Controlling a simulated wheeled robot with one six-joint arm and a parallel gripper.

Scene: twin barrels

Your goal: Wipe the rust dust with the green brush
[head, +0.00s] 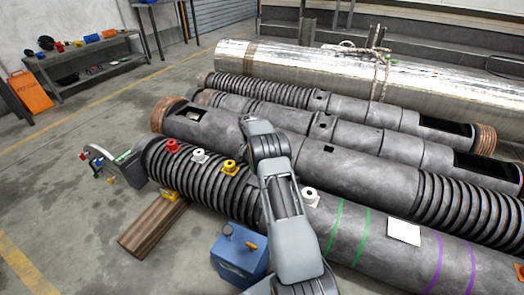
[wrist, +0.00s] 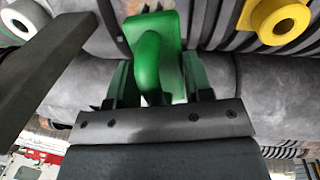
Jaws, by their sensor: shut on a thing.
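My gripper (wrist: 158,88) is shut on the green brush (wrist: 150,50) in the wrist view. The brush's curved green handle rises between the dark fingers, and its green body lies just beyond, over a dark grey barrel. Whether the brush touches the barrel I cannot tell. In the head view my own arm stretches over the front barrel (head: 385,232) and hides the gripper and brush. I cannot make out any rust dust in either view.
Red (head: 172,146), white (head: 199,156) and yellow (head: 230,167) fittings stand on the front barrel, with another white fitting (head: 310,194) right of my arm. A blue container (head: 238,253) and wooden beams (head: 152,226) lie in front. The floor at left is mostly clear.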

